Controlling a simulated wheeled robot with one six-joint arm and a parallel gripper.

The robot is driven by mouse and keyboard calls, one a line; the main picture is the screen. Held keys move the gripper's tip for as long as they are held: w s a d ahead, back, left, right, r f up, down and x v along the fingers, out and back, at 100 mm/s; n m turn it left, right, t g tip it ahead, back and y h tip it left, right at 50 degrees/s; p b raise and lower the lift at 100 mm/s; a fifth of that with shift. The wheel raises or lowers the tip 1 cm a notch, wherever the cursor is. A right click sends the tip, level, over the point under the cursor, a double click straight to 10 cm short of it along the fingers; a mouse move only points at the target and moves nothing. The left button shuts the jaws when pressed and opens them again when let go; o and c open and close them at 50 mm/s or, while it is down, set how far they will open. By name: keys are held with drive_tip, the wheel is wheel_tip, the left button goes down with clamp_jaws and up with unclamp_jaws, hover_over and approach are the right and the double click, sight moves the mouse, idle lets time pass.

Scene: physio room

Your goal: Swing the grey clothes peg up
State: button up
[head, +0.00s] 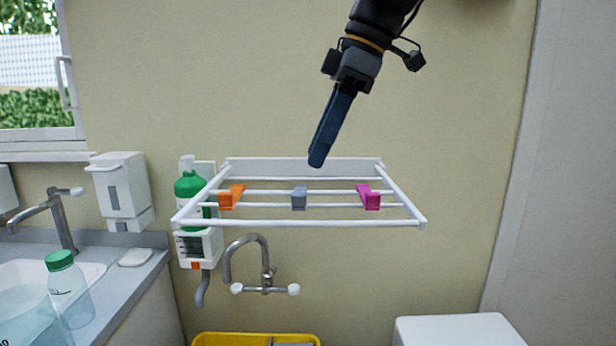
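The grey clothes peg (299,198) hangs on a rail of the white wall-mounted drying rack (300,223), between an orange peg (231,196) on the left and a magenta peg (368,196) on the right. The grey peg hangs down from its rail. My gripper (318,160) points down and to the left above the rack, apart from the grey peg and a little to its right in the picture. Its blue fingers appear as one narrow shape, so the gap between them cannot be seen. I see nothing held at the tips.
A wall tap (262,268) is below the rack, with a yellow container (255,339) under it. A green bottle in a holder (190,187) stands close to the rack's left side. A counter with a sink (95,270) is at left. The wall right of the rack is clear.

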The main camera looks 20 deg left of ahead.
sight(299, 193)
drive_tip(key=x, duration=0.3)
drive_tip(key=p+x, duration=0.1)
drive_tip(key=x, duration=0.2)
drive_tip(key=shift+w+a+f, duration=0.15)
drive_tip(key=shift+a+f, duration=0.1)
drive_tip(key=shift+f, duration=0.1)
drive_tip(key=shift+a+f, duration=0.15)
drive_tip(key=shift+f, duration=0.35)
clamp_jaws()
